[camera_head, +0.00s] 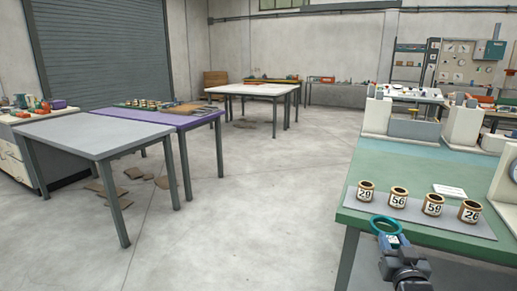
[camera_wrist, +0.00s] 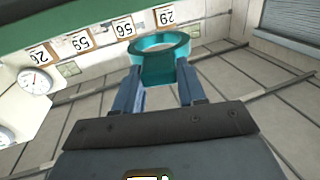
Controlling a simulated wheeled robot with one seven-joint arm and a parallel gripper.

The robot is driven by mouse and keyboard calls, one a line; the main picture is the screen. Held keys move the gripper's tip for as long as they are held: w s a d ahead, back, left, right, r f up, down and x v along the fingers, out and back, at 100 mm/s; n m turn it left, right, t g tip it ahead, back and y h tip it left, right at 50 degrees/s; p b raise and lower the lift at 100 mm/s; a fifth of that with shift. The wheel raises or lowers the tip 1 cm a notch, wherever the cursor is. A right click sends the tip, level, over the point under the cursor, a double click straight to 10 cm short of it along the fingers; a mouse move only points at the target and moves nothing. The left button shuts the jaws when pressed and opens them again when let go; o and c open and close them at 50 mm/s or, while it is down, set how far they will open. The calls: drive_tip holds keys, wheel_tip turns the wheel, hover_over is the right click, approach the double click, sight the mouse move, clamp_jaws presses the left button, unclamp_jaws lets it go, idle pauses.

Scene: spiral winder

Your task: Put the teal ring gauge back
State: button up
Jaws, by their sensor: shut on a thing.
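The teal ring gauge (camera_head: 385,225) is held at the front edge of the green-topped table, in the head view. In the wrist view the teal ring (camera_wrist: 160,45) sits at the tips of my two blue fingers, its opening showing. My gripper (camera_head: 392,238) is shut on the ring, which hangs at or just over the table's near edge. I cannot tell whether the ring touches the table.
A dial (camera_head: 513,171) stands at right. Open floor (camera_head: 270,190) lies left.

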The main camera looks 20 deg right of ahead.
drive_tip(key=s+a+f+n+t+y, duration=0.1)
drive_tip(key=a+f, duration=0.4)
drive_tip(key=a, duration=0.5)
drive_tip(key=s+a+f+n+t+y, duration=0.1)
drive_tip(key=a+f+n+y, duration=0.2)
drive_tip(key=a+f+y, duration=0.3)
drive_tip(key=s+a+f+n+t+y, duration=0.1)
drive_tip(key=a+f+n+y, duration=0.2)
drive_tip(key=a, duration=1.2)
wheel_tip(320, 180, down, 3)
drive_tip(key=shift+a+f, duration=0.2)
